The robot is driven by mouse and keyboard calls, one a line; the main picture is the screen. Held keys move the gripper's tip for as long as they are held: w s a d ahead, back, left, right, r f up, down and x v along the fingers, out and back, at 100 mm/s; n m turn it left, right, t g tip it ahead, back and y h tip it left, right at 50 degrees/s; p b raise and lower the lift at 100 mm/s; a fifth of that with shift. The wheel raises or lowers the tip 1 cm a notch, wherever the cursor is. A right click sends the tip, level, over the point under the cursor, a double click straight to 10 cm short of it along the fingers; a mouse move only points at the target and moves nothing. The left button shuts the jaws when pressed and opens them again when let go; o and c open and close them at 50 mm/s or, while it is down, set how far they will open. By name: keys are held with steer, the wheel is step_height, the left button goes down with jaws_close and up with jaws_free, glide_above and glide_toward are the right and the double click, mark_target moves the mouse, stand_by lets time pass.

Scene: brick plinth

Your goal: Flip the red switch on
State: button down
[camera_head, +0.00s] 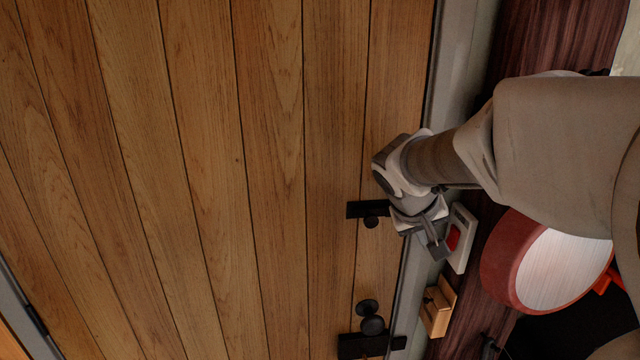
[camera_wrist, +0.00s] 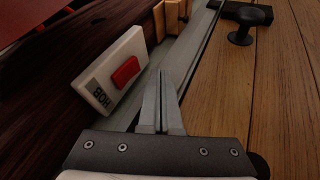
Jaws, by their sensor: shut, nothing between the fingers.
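The red switch (camera_wrist: 126,71) sits on a white plate (camera_wrist: 108,92) with dark lettering in the wrist view. In the head view the red switch (camera_head: 453,237) shows on its plate (camera_head: 467,226), just right of my gripper (camera_head: 440,252). In the wrist view my gripper (camera_wrist: 163,73) is shut and empty, its fingertips close together to the right of the switch. A gap shows between the fingers and the switch in that view; I cannot tell exactly how deep it is.
A wooden plank door (camera_head: 200,180) fills the left, with a black knob (camera_head: 368,307) and black fittings. A small wooden block holder (camera_head: 438,308) is beside the plate. A round red-rimmed object (camera_head: 510,262) with a pale face lies to the right.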

mark_target(452, 238)
steer(key=shift+d+f, duration=0.1)
steer(key=shift+d, duration=1.1)
steer(key=shift+f, duration=0.1)
steer(key=shift+d+h+b, duration=0.2)
steer(key=shift+h+b, duration=0.1)
steer(key=shift+b, duration=0.4)
steer(key=shift+r+p, duration=0.45)
steer(key=shift+r, duration=0.35)
